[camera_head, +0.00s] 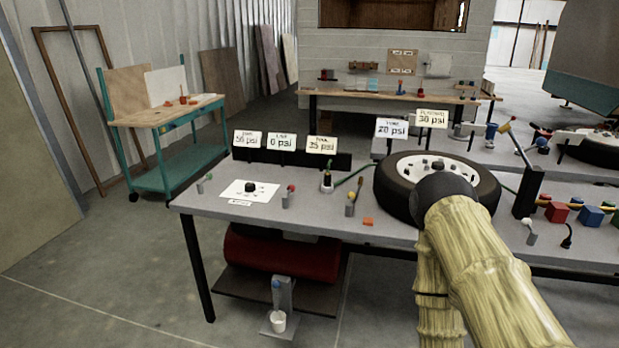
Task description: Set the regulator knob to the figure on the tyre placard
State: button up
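The regulator knob (251,187) is a small black knob on a white dial card (236,195) at the left of the grey bench. The dial's marks and the knob's setting are too small to read. The tyre (390,200) lies flat on the bench, partly behind my arm. A cream card (432,118) above it reads 30 psi; its small heading looks like "placard". A white card (391,128) beside it reads 20 psi. My arm's bend is in front of the tyre, well right of the knob. My gripper's fingers do not show.
More psi cards (281,142) stand along the bench's back left; the middle one reads 0 psi. Small levers (288,197) and a hose fitting (327,182) stand between knob and tyre. A red tank (280,262) sits below. Floor is clear at left.

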aim_at(250, 187)
jog(key=z, duration=0.15)
jog(key=i, duration=0.75)
jog(key=u, duration=0.7)
jog(key=i, duration=0.7)
jog(key=u, duration=0.6)
